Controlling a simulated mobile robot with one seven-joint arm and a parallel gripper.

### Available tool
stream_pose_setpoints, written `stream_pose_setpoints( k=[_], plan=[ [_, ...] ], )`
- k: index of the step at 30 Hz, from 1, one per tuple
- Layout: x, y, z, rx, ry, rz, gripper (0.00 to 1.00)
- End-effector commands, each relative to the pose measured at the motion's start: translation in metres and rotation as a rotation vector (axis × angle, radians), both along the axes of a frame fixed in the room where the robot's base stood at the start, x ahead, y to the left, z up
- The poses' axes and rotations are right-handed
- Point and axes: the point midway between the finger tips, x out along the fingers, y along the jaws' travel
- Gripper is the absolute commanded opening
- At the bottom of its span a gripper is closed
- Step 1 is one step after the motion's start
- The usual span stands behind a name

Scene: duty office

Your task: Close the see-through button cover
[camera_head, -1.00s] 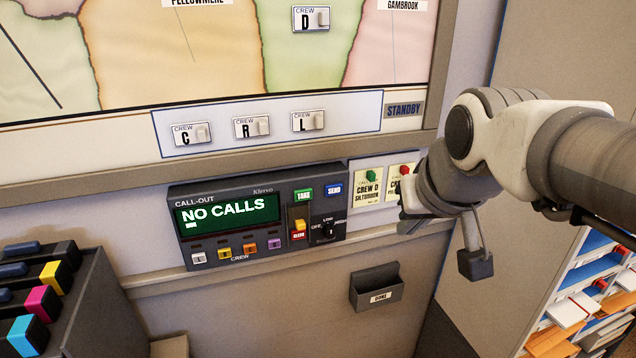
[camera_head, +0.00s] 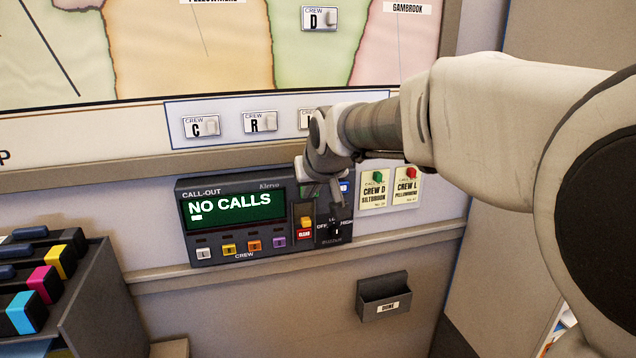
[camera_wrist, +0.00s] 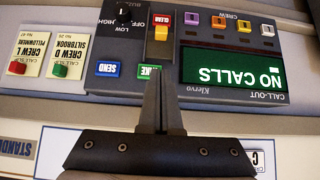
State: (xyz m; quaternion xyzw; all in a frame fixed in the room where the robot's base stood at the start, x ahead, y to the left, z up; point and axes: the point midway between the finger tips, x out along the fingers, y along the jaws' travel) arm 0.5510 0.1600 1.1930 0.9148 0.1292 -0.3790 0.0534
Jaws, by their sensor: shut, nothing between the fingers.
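The call-out panel (camera_head: 238,180) is a dark box on the wall reading "NO CALLS". A yellow button (camera_head: 306,222) sits above a red CLEAR label (camera_head: 304,234); both also show upside down in the wrist view, the button (camera_wrist: 161,33) beyond my fingers. The button stands in a narrow upright strip. I cannot clearly make out the see-through cover or its angle. My gripper (camera_head: 336,196) is in front of the panel's right part, partly hiding the TAKE and SEND buttons. In the wrist view, my gripper (camera_wrist: 161,75) is shut and empty, its tips overlapping the green TAKE button (camera_wrist: 149,71).
A dark rotary knob (camera_head: 336,230) is right of the yellow button. Several small crew buttons (camera_head: 242,248) line the panel's lower edge. Two call slips (camera_head: 390,190) hang to the right. Crew tags (camera_head: 230,123) sit above. A small bin (camera_head: 384,295) hangs below.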

Motion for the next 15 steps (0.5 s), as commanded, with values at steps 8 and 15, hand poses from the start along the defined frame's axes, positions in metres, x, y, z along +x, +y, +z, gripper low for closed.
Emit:
stream_pose_setpoints(
  k=[8,15],
  plan=[
    [0.021,0.006,-0.042,-0.001,0.002,-0.001,0.00],
    [0.021,0.006,-0.061,0.000,0.000,0.000,0.00]
  ],
)
